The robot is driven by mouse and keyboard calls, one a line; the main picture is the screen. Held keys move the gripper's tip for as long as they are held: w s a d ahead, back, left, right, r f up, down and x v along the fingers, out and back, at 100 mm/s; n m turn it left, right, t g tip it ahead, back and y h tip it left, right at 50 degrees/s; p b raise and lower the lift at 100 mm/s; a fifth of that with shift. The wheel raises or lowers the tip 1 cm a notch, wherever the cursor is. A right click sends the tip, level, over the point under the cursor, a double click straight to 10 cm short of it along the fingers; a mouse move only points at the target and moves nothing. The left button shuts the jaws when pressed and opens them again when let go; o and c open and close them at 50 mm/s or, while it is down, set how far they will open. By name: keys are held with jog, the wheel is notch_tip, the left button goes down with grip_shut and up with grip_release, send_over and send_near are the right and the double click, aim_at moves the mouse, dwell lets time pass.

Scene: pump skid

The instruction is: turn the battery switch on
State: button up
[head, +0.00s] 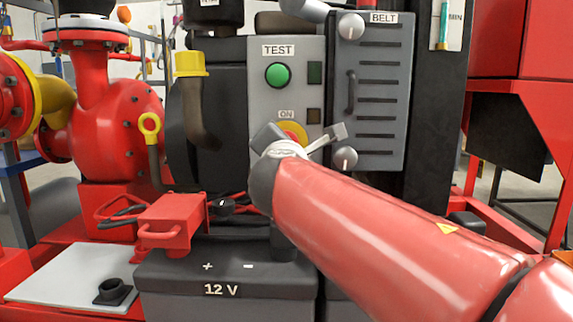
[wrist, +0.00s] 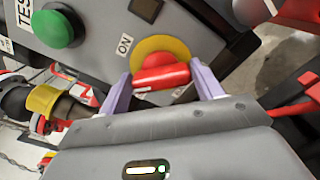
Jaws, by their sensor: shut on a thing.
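The battery switch is a red knob (wrist: 162,75) on a yellow round plate (wrist: 152,46), beside an ON label (wrist: 124,45). In the wrist view my gripper (wrist: 161,83) has its two pale purple fingers on either side of the knob and is shut on it. The knob's bar lies across between the fingers, with a small white mark near its left end. In the head view only part of the yellow plate (head: 296,130) shows below the ON label (head: 286,115). My gripper and arm hide the knob there.
A green TEST button (head: 278,75) is above the switch on the same grey panel. To the right is the BELT cover (head: 376,90) with a handle and round knobs. Below stand a 12 V battery (head: 225,275) and a red clamp-like part (head: 172,222).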

jog(key=shift+d+f+m+b, duration=0.1)
jog(key=shift+f+m+b, duration=0.05)
jog(key=shift+m+b, duration=1.85)
jog(key=shift+f+m+b, duration=0.15)
jog(key=shift+m+b, duration=1.4)
jog(key=shift+m, duration=0.85)
jog(key=o, duration=1)
jog(key=shift+r, duration=0.1)
jog(key=s, duration=0.7)
jog(key=shift+s, duration=0.4)
